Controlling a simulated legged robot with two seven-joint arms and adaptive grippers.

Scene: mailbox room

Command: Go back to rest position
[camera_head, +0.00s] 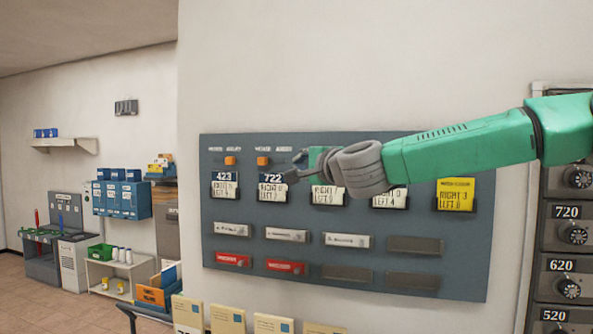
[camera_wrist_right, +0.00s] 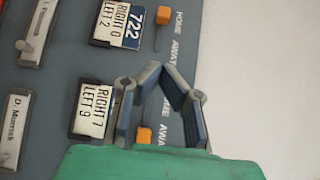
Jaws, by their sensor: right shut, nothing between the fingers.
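My right arm reaches in from the right in the head view, with its green forearm crossing in front of the grey wall panel (camera_head: 470,270). My right gripper (camera_head: 291,175) is beside the 722 tag (camera_head: 272,187) and hides part of the tag row. In the right wrist view its two fingers (camera_wrist_right: 161,68) meet at the tips and hold nothing. The 722 tag (camera_wrist_right: 124,23) and an orange slider (camera_wrist_right: 163,15) show beyond the fingers there. Another orange slider (camera_wrist_right: 143,135) is partly hidden behind a finger. My left gripper is not in view.
The panel has a 423 tag (camera_head: 225,184), a yellow tag (camera_head: 455,194), white name plates (camera_head: 287,235) and red plates (camera_head: 286,267). Numbered mailbox locks (camera_head: 572,236) stand at the right. Envelopes (camera_head: 227,319) stand below. The room opens up at the left, with shelves and bins (camera_head: 122,199).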

